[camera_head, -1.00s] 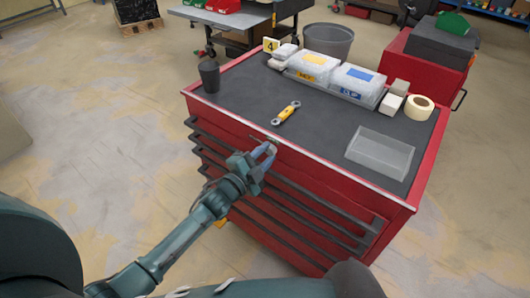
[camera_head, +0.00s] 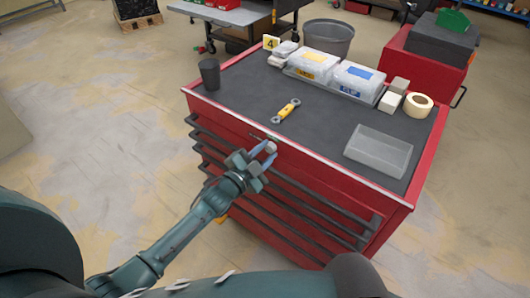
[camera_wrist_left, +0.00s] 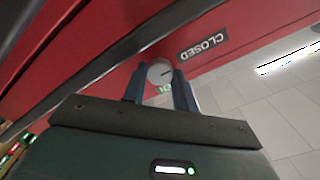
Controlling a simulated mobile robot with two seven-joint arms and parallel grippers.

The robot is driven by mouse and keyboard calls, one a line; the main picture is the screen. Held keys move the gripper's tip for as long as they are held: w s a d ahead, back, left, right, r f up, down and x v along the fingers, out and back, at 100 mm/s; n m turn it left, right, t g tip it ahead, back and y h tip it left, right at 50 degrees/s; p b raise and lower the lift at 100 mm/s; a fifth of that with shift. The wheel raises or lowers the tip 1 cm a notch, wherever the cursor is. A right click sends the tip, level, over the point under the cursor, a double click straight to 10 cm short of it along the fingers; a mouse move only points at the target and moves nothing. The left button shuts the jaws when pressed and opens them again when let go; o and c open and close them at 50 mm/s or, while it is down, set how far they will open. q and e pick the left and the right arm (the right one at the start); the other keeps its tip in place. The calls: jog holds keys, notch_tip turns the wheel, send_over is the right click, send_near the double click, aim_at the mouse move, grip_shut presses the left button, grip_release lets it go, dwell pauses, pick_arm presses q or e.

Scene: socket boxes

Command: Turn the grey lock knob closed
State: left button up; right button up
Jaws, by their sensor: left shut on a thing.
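The grey lock knob (camera_wrist_left: 159,72) is a round disc on the red front of the tool cabinet. In the left wrist view a dark mark on its face points right and slightly up, toward the side with the CLOSED label (camera_wrist_left: 202,47). A partly hidden green label (camera_wrist_left: 166,89) shows just below the knob, between the fingers. My left gripper (camera_head: 265,152) is at the cabinet's upper front edge. Its two fingers are shut on the knob, one on each side, also in the left wrist view (camera_wrist_left: 159,80). My right gripper is not in view.
The red cabinet (camera_head: 330,172) has long dark drawer handles below the knob. Open floor lies to the left.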

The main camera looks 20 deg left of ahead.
pick_arm(q)
jog(key=o, duration=1)
jog(key=v, duration=1.3)
jog(key=shift+s+b, duration=0.1)
jog(key=shift+b, duration=0.25)
jog(key=s+d+f+n+g+y, duration=0.1)
jog(key=s+d+f+n+g, duration=0.1)
jog(key=s+n, duration=0.1)
jog(key=s+d+f+n+g+y, duration=0.1)
jog(key=s+d+f+n+g, duration=0.1)
jog(key=s, duration=0.3)
jog(key=s+d+f+n+g+y, duration=0.1)
jog(key=s+d+f+n+g, duration=0.1)
jog(key=s+n, duration=0.2)
jog(key=shift+s+d+f+n+p, duration=0.2)
jog(key=shift+s+f+n+p, duration=0.15)
jog(key=shift+s+f+n, duration=0.1)
